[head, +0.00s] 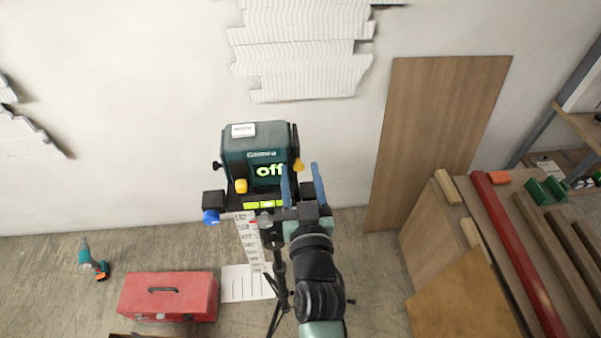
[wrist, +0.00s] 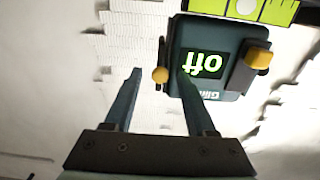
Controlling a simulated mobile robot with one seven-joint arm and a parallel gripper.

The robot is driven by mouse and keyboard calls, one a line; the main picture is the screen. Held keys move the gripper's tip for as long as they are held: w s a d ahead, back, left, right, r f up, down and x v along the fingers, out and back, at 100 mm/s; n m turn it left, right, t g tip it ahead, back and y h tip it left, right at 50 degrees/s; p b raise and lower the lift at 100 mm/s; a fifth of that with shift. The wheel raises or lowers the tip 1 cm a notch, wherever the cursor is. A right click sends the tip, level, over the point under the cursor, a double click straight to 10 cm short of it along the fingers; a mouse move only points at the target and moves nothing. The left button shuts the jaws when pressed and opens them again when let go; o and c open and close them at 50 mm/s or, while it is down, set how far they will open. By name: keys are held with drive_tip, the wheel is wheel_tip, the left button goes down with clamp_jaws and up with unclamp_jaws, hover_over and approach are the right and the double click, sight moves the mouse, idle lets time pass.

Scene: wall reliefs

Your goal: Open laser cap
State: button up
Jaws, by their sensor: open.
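The laser device (head: 256,148) is a dark green box in front of the wall, on a tripod. Its display reads "off" (head: 269,170). Which part is the cap, I cannot tell. My gripper (head: 301,174) is open at the device's right side. Nothing is held; the depth gap is unclear.
A tripod (head: 280,275) stands below the device, beside my arm. A red toolbox (head: 168,296) and a cordless drill (head: 94,261) are on the floor at left. A wooden panel (head: 440,120) leans on the wall at right, near stacked boards (head: 460,300).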

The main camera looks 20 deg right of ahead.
clamp_jaws()
idle(1.4)
